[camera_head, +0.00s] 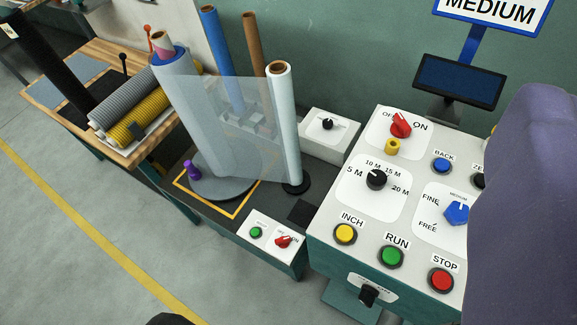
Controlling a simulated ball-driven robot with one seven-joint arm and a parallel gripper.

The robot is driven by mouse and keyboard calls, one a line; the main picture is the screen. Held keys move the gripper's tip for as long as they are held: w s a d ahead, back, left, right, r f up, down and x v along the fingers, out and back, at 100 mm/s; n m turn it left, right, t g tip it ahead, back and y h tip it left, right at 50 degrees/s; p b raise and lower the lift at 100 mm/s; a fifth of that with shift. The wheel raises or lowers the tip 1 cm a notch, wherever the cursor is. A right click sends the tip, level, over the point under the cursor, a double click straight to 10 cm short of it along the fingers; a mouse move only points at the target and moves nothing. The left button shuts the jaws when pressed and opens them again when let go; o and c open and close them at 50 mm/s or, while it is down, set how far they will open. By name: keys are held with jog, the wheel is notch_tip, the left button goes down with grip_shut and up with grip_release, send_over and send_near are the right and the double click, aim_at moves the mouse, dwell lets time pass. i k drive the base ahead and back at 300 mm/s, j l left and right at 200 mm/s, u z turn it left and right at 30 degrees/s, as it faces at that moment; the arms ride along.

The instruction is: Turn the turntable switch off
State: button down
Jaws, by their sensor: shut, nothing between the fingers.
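The turntable (215,188) is a grey round plate on a dark base, with a tall roll (185,115) standing on it. A small white control box (268,252) at the base's front edge carries a green button (256,232) and a red rotary knob (284,241). The lettering by this knob is too small to read, so its setting is unclear. A larger red switch (401,126) marked OFF and ON is on the main panel, its pointer toward the ON side. My gripper's fingers do not show; a smooth purple part, likely mine, covers the right edge.
The main panel (325,220) on the right has several buttons and dials, including INCH, RUN and STOP. A screen (460,82) stands behind it. A wooden table (150,140) with rolls is at the left. Open grey floor (80,260) lies at the lower left.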

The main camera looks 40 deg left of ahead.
aim_at(283, 242)
jog(key=k+j, duration=0.1)
jog(key=k, duration=0.35)
jog(key=k+j+u, duration=0.15)
jog(key=k, duration=0.3)
jog(key=k+j, duration=0.1)
jog(key=k, duration=0.35)
jog(key=k+j+u, duration=0.15)
jog(key=k, duration=0.25)
jog(key=k+j, duration=0.2)
jog(key=k, duration=0.25)
jog(key=i+l+z, duration=0.2)
jog(key=i, duration=0.85)
jog(key=i+l+z, duration=0.25)
jog(key=i, duration=0.85)
jog(key=i+j, duration=0.2)
jog(key=j, duration=0.15)
jog(key=i+j, duration=0.2)
jog(key=j+u, duration=0.05)
jog(key=j, duration=0.1)
